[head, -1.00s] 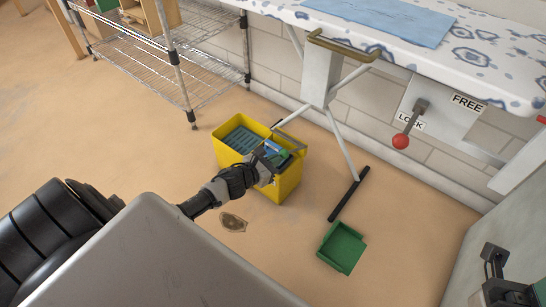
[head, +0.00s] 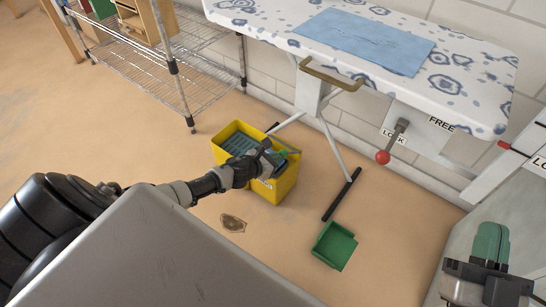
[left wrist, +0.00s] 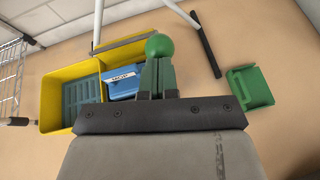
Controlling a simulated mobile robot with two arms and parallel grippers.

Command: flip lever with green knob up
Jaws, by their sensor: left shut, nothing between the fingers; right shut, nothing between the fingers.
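A lever with a red knob (head: 382,157) hangs under the patterned board, between LOCK and FREE labels. I cannot make out a lever with a green knob in the head view. My left gripper (head: 284,153) is shut and empty above the yellow bin. In the left wrist view its green fingers are together (left wrist: 158,70), with a rounded green end; I cannot tell whether that round end is only the fingertips. My right gripper (head: 491,243) is shut and empty at the lower right, its green fingers pointing up.
The yellow bin (head: 225,132) stands on the floor below my left gripper, with a blue item (left wrist: 122,84) inside. A green tray (head: 334,246) lies nearby. A wire shelf (head: 150,65) stands left. A white panel with a red part (head: 505,145) is at right.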

